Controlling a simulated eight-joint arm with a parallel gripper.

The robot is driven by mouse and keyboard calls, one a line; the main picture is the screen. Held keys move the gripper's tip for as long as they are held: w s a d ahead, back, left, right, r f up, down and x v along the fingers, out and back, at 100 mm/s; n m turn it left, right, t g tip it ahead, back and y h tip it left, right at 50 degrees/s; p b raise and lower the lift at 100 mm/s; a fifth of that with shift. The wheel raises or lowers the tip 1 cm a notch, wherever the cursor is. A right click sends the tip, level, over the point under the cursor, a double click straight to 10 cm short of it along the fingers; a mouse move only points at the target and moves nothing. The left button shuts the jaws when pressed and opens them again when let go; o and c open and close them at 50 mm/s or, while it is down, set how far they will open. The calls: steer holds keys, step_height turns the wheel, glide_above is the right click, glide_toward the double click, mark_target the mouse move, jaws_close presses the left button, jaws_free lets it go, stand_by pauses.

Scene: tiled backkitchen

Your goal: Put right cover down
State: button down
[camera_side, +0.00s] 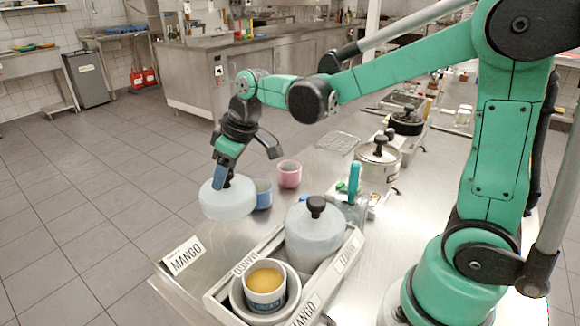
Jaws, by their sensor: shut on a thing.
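My gripper (222,178) is shut on the black knob of a pale, round cover (228,198). It holds the cover in the air, roughly level, above the table's left edge and behind the crate. A white crate (216,309) with labels stands at the front of the table. In its front-left part an open container holds a cup with yellow-orange contents (264,281). In its back-right part stands a second container closed by a pale cover (316,225) with a black knob. The held cover partly hides a blue cup.
A blue cup (263,194) and a pink cup (289,174) stand behind the crate. A steel pot (378,165) and a tray with a teal-handled tool (354,180) are to the right. A MANGO sign (184,256) is at the table's left edge.

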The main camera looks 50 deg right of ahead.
steer(key=shift+f, duration=3.9)
steer(key=shift+f, duration=0.15)
steer(key=shift+c, duration=2.1)
jaws_free()
steer(key=v, duration=1.2)
steer(key=shift+s+a+f+m+t+h, duration=0.1)
steer(key=shift+s+f+m+t+h, duration=0.2)
steer(key=shift+s+m+t, duration=0.6)
steer(key=shift+s+f+m+t+h, duration=0.1)
steer(key=shift+s+f+m+h, duration=0.3)
steer(key=shift+s, duration=1.05)
steer(key=shift+s+a+f+m+t+h, duration=0.15)
steer(key=shift+s+m+t, duration=0.35)
steer(key=shift+s+m, duration=0.55)
